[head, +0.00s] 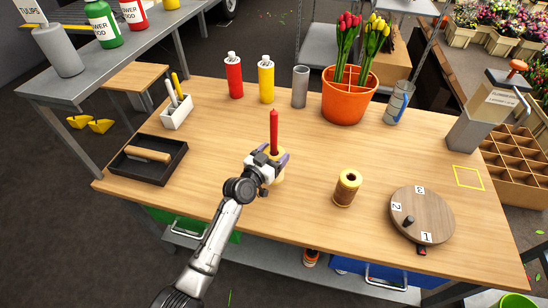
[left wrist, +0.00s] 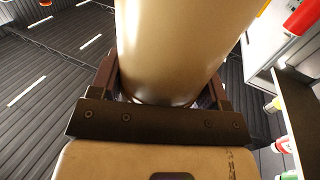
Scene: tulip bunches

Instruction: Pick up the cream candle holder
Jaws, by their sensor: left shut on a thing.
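The cream candle holder (head: 279,177) stands near the middle of the wooden table, with an upright red candle (head: 274,131) in it. My left gripper (head: 272,163) reaches in from the front and is shut around the holder, hiding much of it. In the left wrist view the cream holder (left wrist: 180,45) fills the top middle between the fingers of my left gripper (left wrist: 160,85). I cannot tell whether its base touches the table. My right gripper is not in view.
A twine spool (head: 347,188) and a round numbered board (head: 421,214) stand to the right. An orange tulip pot (head: 348,106), red bottle (head: 234,80), yellow bottle (head: 266,84) and grey cylinder (head: 300,88) are behind. A black tray (head: 132,172) is left.

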